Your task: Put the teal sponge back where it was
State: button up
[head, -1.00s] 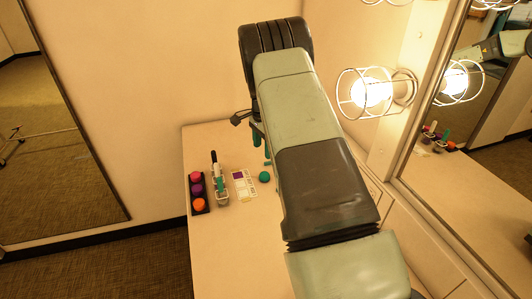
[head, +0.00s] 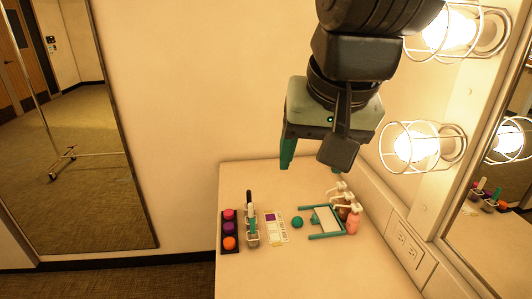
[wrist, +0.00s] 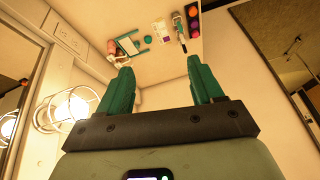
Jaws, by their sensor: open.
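The teal sponge (head: 297,222) is a small round ball lying on the tabletop, right of a pale card (head: 275,228). It also shows in the wrist view (wrist: 147,42). A dark tray (head: 222,246) at the table's left end holds a pink sponge (head: 228,214), a purple sponge (head: 228,228) and an orange sponge (head: 229,243) in a row. My gripper (wrist: 164,76) has teal fingers, spread apart with nothing between them. In the head view it hangs high above the table's back edge, well away from the teal sponge.
A cup (head: 252,239) with brushes stands between tray and card. Caged lamps (head: 415,147) and a mirror (head: 485,215) line the right. The front tabletop is clear.

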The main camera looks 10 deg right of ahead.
jog(key=s+f+n, duration=0.2)
jog(key=s, duration=0.4)
jog(key=shift+s+a+t, duration=0.2)
jog(key=shift+s+t, duration=0.2)
dwell(0.7)
